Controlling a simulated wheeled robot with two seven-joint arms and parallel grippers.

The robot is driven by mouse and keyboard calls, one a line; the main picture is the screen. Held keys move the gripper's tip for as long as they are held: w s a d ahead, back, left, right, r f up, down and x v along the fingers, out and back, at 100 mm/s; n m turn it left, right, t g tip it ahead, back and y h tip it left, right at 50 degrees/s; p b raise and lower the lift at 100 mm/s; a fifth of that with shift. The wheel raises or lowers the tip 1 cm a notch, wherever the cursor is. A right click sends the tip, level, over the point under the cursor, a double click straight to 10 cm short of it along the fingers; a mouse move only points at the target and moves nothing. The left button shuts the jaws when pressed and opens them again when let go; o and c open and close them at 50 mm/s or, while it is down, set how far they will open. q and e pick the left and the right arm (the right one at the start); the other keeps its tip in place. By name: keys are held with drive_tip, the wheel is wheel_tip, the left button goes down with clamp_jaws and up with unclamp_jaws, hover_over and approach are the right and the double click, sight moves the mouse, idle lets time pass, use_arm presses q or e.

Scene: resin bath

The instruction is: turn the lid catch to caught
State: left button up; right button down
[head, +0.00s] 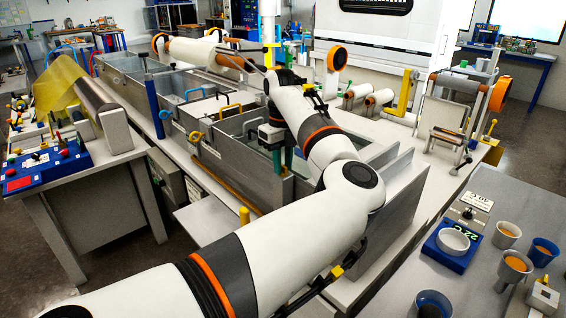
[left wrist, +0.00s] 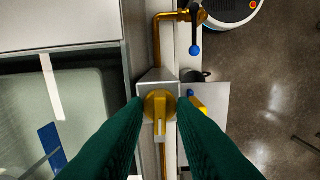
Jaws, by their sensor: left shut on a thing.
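The lid catch (left wrist: 158,102) is a yellow turn piece with a round base and a short straight bar. It sits on a grey block at the tank's edge in the left wrist view, its bar pointing down the picture. My left gripper (left wrist: 160,116) has its green fingers on either side of the catch, closed on it. In the head view the left gripper (head: 277,158) reaches down at the resin bath (head: 225,150), and the catch is hidden there. My right gripper is not in view.
A blue control box (head: 40,170) stands on the left bench. Cups (head: 507,233) and a blue scale (head: 455,245) stand on the right table.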

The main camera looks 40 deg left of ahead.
use_arm(q)
drive_tip(key=m+b, duration=0.2)
drive_tip(key=m, duration=0.1)
drive_tip(key=shift+m, duration=0.4)
drive_tip(key=m+b, duration=0.2)
drive_tip(key=m, duration=0.2)
drive_tip(key=shift+m, duration=0.3)
drive_tip(key=m+b, duration=0.1)
drive_tip(key=m, duration=0.3)
drive_tip(key=shift+b, duration=0.35)
drive_tip(key=shift+r+m+b, duration=0.1)
drive_tip(key=shift+m+b, duration=0.55)
drive_tip(key=shift+m, duration=1.35)
drive_tip(key=o, duration=0.6)
drive_tip(key=shift+o, duration=0.2)
